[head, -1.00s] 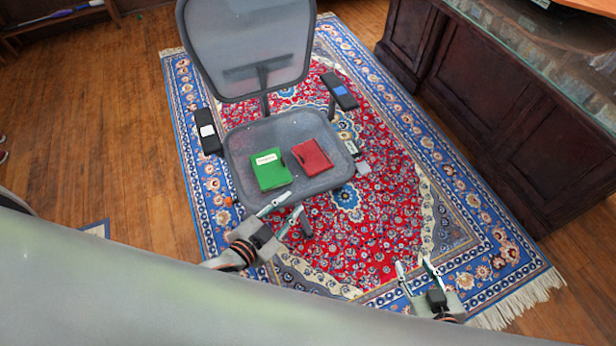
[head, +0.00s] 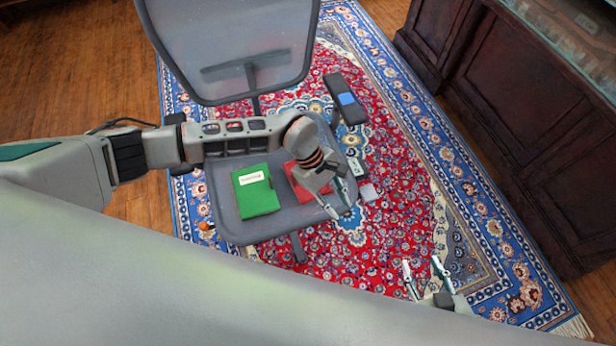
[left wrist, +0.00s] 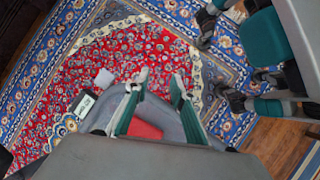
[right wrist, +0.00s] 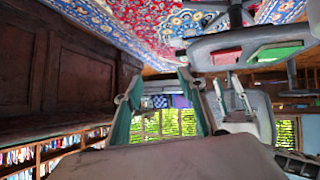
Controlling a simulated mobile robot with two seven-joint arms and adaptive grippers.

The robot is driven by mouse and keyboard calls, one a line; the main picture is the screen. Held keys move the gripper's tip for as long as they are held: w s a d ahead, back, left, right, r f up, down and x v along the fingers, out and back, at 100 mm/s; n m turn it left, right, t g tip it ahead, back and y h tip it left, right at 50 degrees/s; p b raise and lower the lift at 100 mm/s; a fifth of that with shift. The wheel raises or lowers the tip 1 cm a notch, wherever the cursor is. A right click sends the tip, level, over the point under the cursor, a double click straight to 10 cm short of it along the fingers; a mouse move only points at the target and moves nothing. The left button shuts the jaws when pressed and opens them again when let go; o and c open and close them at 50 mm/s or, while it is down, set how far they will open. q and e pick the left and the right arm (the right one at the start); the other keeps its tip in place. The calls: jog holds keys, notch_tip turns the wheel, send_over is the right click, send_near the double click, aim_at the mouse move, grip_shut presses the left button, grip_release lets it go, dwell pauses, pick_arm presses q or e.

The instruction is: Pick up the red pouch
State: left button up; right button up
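The red pouch (head: 297,187) lies on the grey mesh chair seat (head: 240,229), right of a green pouch (head: 256,191). My left arm reaches across the seat and partly hides the red pouch. My left gripper (head: 338,201) is open and empty, above the seat's right front edge, just beyond the pouch. In the left wrist view the red pouch (left wrist: 146,130) shows low, behind the fingers, not between their tips. My right gripper (head: 421,264) is open and empty over the rug, right of the chair. The red pouch (right wrist: 227,56) also shows in the right wrist view.
The chair's back (head: 235,45) rises behind the seat, and an armrest (head: 345,98) stands at its right. A dark wood cabinet (head: 520,150) borders the right side.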

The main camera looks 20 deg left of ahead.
pick_arm(q)
jog(key=w+a+f+m+y, duration=0.2)
jog(key=w+a, duration=0.2)
jog(key=a, duration=0.2)
jog(key=m+t+y+b, duration=0.2)
jog(key=y, duration=0.2)
send_over(293, 179)
notch_tip(293, 179, down, 3)
jog(key=shift+d+f, duration=0.1)
jog(key=shift+d, duration=0.05)
jog(key=shift+f, duration=0.5)
jog(key=f, duration=0.1)
jog(key=f+b, duration=0.1)
jog(key=f, duration=0.1)
jog(key=shift+s+f+n, duration=0.25)
jog(key=shift+f+n, duration=0.05)
jog(key=shift+f, duration=0.1)
jog(key=shift+w+f, duration=0.1)
jog(key=shift+f, duration=0.15)
jog(key=shift+w+r, duration=0.1)
jog(key=shift+r, duration=0.05)
grip_shut()
pick_arm(e)
jog(key=shift+w+a+f, duration=0.2)
jog(key=shift+w, duration=0.15)
jog(key=shift+w+a+f, duration=0.15)
jog(key=shift+w, duration=0.2)
